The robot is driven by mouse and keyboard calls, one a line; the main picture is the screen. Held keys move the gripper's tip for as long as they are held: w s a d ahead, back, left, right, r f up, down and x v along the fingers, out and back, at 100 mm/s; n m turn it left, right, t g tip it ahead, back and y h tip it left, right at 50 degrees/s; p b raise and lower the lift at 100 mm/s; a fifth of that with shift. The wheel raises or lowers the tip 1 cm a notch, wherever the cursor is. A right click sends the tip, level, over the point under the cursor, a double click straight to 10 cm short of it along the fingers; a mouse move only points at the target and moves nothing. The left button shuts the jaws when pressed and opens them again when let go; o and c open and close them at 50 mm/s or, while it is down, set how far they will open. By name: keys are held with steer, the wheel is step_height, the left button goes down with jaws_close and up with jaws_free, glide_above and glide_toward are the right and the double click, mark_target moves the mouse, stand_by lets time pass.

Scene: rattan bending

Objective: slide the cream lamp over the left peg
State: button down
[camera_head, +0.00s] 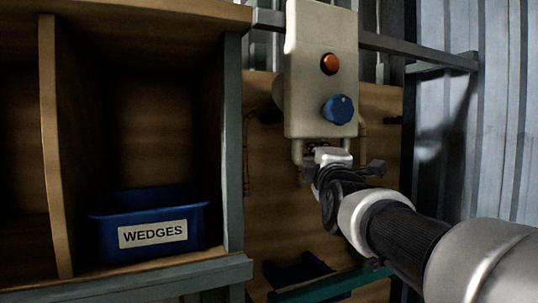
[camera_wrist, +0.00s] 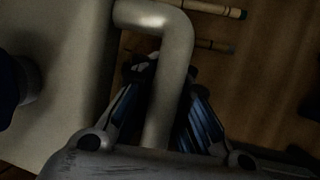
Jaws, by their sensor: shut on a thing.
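My gripper (camera_head: 322,158) is shut on this handle below the box; the wrist view also shows the fingers (camera_wrist: 165,85). A dark stub (camera_head: 266,115) at the lamp's left may be the left peg; I cannot tell for sure. The lamp hides much of the board behind it.
A wooden shelf (camera_head: 48,140) with a blue bin labelled WEDGES (camera_head: 105,240) stands at the left. A grey rail (camera_head: 415,48) crosses behind the lamp. Another dark stub (camera_head: 394,120) is at the right. Two sticks (camera_wrist: 215,9) with dark tips show in the wrist view.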

steer(key=shift+a+r, duration=0.1)
steer(key=shift+r, duration=0.05)
steer(key=c, duration=1.8)
jaws_free()
steer(key=shift+a, duration=0.2)
steer(key=shift+d, duration=0.15)
steer(key=shift+s, duration=0.1)
steer(key=s+f, duration=0.2)
steer(key=s, duration=0.9)
steer(key=shift+s+a+f, duration=0.2)
steer(key=shift+s+a, duration=0.1)
steer(key=shift+s, duration=0.05)
